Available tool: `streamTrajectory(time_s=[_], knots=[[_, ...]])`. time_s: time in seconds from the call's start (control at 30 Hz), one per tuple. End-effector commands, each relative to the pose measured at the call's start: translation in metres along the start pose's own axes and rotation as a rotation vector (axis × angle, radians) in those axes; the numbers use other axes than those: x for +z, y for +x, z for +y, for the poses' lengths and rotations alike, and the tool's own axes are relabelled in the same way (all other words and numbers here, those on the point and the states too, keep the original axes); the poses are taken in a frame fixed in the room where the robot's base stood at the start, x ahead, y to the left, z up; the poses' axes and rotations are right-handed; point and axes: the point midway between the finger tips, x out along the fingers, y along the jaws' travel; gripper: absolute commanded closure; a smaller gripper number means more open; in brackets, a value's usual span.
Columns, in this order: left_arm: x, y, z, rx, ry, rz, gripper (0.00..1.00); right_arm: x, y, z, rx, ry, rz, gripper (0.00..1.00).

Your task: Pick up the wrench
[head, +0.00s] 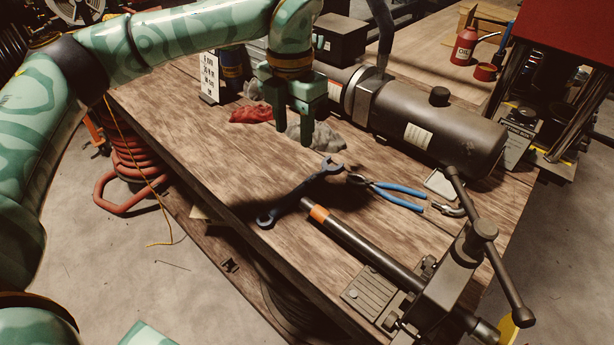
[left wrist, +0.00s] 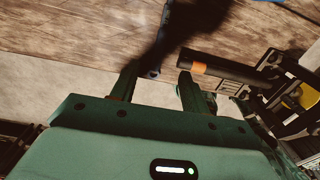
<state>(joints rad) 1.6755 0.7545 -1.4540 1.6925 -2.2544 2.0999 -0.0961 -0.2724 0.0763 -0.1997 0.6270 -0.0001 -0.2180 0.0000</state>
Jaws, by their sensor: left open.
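The dark blue-grey wrench (head: 296,194) lies flat on the wooden workbench (head: 215,150), its lower end near the bench's front edge. My left gripper (head: 294,136) is open and empty, fingers down, above the bench and beyond the wrench in the head view. In the left wrist view its two fingers (left wrist: 157,84) are spread. Part of the wrench (left wrist: 153,72) shows between and beyond them, mostly in dark shadow. My right gripper is not in view.
Blue-handled pliers (head: 395,195) lie right of the wrench. A crimper or vise (head: 455,270) with a long handle stands at the lower right. A dark tank (head: 430,120) lies across the back. Red (head: 252,114) and grey (head: 318,136) rags lie near my left gripper.

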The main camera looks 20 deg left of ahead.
Motion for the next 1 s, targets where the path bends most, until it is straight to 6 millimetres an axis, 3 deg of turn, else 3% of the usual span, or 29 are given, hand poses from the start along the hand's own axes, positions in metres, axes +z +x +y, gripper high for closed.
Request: streamTrajectory(time_s=[0.33,0.5,0.63,0.9,1.0], knots=[[0.001,0.081,0.001,-0.001,0.000,0.009,0.54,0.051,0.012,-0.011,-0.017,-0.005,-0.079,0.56],[0.001,0.105,0.001,0.000,0.000,0.005,0.54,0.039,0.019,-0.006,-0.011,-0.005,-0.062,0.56],[0.000,0.114,0.001,0.000,0.000,0.005,0.54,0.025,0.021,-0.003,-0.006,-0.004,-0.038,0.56],[-0.006,0.156,-0.001,-0.002,0.000,0.007,0.54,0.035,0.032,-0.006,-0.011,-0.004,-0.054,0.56],[-0.006,0.162,-0.001,0.000,0.000,0.004,0.54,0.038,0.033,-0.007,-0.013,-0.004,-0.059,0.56]])
